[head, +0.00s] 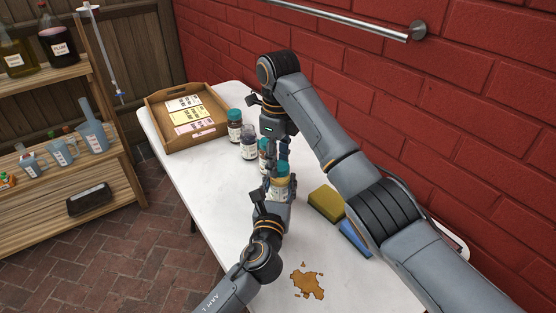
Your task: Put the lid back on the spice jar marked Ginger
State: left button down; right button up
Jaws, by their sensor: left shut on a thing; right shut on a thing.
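A spice jar (280,185) with a pale label and yellowish contents stands near the middle of the white table. Its label is too small to read, so I cannot confirm that it says Ginger. My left gripper (276,192) is shut on this jar from the near side. A teal lid (282,168) is at the top of the jar, under my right gripper (281,160). My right gripper points down and is shut on the lid. I cannot tell whether the lid is seated or just above the rim.
Other jars stand close behind: one teal-lidded (234,126), one dark-topped (248,143), one partly hidden (263,154). A wooden tray (152,116) holds cards at the far left. A yellow sponge (326,203), a blue sponge (355,238) and a brown spill (307,283) lie nearer.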

jog(key=shift+w+m, duration=0.1)
jog(key=shift+m, duration=0.8)
jog(key=o, duration=0.7)
jog(key=shift+r, duration=2.25)
jog(key=shift+c, duration=0.5)
